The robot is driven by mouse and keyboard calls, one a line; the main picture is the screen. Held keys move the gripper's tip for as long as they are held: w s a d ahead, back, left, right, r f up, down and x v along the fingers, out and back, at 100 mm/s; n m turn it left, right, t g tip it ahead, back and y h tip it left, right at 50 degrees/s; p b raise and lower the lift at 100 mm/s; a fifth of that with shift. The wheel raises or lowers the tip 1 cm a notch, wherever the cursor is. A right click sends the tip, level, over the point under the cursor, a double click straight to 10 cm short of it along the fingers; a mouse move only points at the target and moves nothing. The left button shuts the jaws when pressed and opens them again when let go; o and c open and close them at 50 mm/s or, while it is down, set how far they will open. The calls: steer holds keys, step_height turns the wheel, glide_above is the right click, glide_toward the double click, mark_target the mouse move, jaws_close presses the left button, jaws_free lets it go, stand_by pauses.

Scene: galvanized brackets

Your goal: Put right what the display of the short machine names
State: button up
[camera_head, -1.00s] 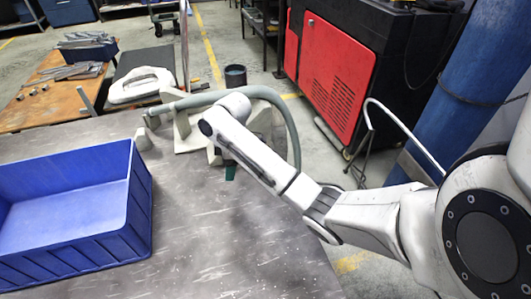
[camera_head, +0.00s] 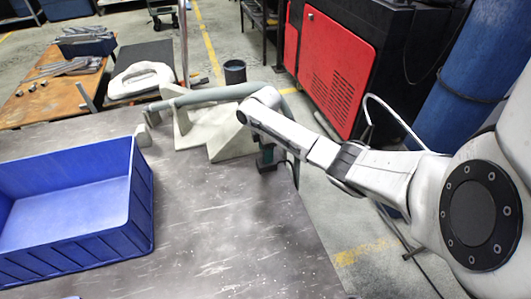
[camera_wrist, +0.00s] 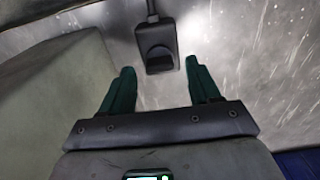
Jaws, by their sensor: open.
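My gripper (camera_head: 268,159) hangs at the far right side of the grey table, beside a pale wedge-shaped machine body (camera_head: 232,135). In the wrist view my gripper (camera_wrist: 159,68) shows two dark green fingers, spread apart with nothing between their pads. Just beyond the fingertips is a small dark block (camera_wrist: 158,40) with a raised lip and a thin stem or cable running up from it. The block is not held. A grey hose (camera_head: 212,95) runs along the top of the pale machine and passes behind my arm. I see no readable display on a machine.
A large blue bin (camera_head: 141,205) stands on the table's left. The table (camera_head: 215,225) is clear in front of it to the right. Behind are a wooden bench (camera_head: 25,105) with metal parts, a dark pot (camera_head: 235,72) and a red-and-black cabinet (camera_head: 338,65).

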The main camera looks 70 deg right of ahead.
steer(key=shift+f, duration=0.8)
steer(key=shift+c, duration=0.2)
steer(key=c, duration=1)
